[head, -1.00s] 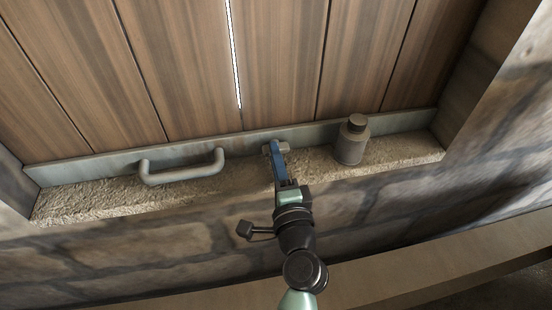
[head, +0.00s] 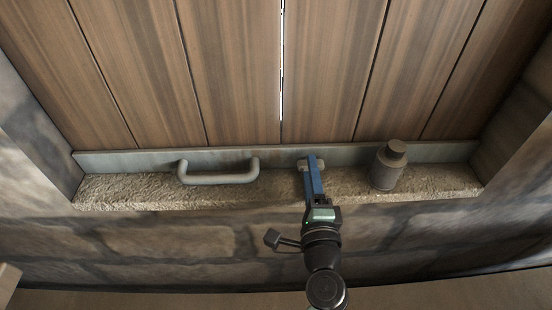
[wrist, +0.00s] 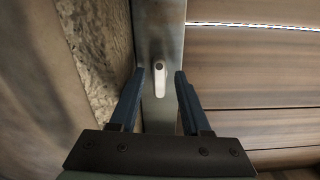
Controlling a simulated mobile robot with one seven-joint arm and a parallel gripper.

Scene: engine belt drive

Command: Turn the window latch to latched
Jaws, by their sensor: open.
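The window latch is a small pale lever (wrist: 160,82) on the grey metal rail (wrist: 158,25) of the window. In the wrist view it lies lengthwise along the rail, with a dark round spot at its upper end. My gripper (wrist: 160,72) is open, with one blue finger on each side of the lever and visible gaps between. In the head view my gripper (head: 312,160) reaches the rail and covers most of the latch; a pale bit of the latch (head: 321,165) shows at the right of the fingers. I cannot tell whether any finger touches it.
A grey U-shaped handle (head: 218,178) is on the rail left of my gripper. A dark lidded canister (head: 387,170) stands on the rough stone sill (head: 125,188) close to the right. Wooden planks (head: 240,70) fill the window behind, with a thin bright gap.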

